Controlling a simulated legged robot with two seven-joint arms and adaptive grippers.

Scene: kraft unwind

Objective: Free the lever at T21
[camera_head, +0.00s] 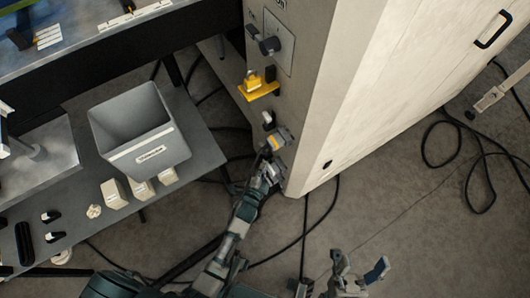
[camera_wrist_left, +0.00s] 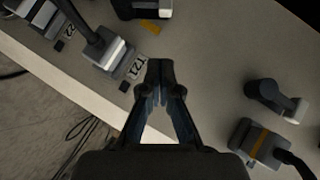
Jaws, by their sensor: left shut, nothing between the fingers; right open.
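The T21 label (camera_wrist_left: 132,68) is on the cabinet face in the left wrist view. Beside it, up and to the left, is a grey and white block (camera_wrist_left: 107,52) with a dark bar across it; I cannot tell whether this is the T21 lever. My left gripper (camera_wrist_left: 160,66) is shut and empty, its tips just right of the T21 label and apart from the block. In the head view my left gripper (camera_head: 272,165) is at the cabinet's lower left side. My right gripper (camera_head: 357,272) is open and empty, low over the floor.
The pale cabinet (camera_head: 360,90) carries a rotary switch (camera_head: 270,45) and a yellow bracket (camera_head: 262,90). The wrist view also shows a T22 label (camera_wrist_left: 68,32), a dark knob (camera_wrist_left: 272,96) and an orange-striped block (camera_wrist_left: 257,146). A grey bin (camera_head: 150,150) stands left. Cables lie on the floor.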

